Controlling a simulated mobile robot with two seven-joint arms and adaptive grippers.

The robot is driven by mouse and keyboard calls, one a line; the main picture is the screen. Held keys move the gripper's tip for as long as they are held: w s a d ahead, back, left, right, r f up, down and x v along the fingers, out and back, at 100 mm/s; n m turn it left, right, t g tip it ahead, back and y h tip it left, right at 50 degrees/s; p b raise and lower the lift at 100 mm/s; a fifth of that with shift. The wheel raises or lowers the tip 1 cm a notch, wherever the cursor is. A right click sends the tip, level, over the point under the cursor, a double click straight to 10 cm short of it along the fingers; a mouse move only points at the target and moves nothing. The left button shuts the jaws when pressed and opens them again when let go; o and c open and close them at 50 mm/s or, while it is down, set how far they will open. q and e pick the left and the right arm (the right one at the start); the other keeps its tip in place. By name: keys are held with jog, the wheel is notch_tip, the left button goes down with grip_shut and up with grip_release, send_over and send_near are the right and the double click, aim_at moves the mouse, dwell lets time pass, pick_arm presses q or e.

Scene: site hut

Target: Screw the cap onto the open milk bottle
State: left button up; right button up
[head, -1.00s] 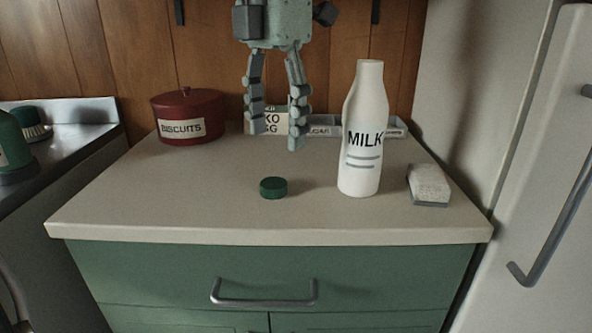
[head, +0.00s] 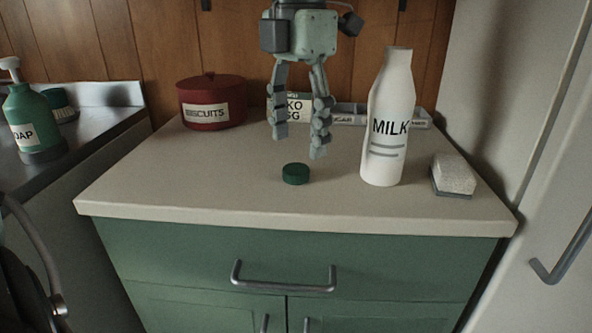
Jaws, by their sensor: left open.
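The white milk bottle (head: 388,125), marked MILK, stands upright on the right half of the worktop, its neck bare. A dark green cap (head: 295,174) lies on the worktop left of the bottle, near the middle. My left gripper (head: 298,146) hangs fingers down above and slightly behind the cap in the head view. Its fingers are spread with nothing between them, and it does not touch the cap. My right gripper is not in view.
A white-and-grey block (head: 455,173) lies right of the bottle. A red biscuit tin (head: 211,104), a small labelled box (head: 298,107) and a grey tray (head: 349,116) stand at the back. A green soap bottle (head: 33,118) is far left. The front worktop is clear.

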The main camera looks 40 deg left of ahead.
aim_at(296, 169)
pick_arm(q)
notch_tip(296, 169, down, 5)
jog(key=shift+a+r, duration=0.15)
jog(key=shift+s, duration=0.1)
jog(key=c, duration=0.8)
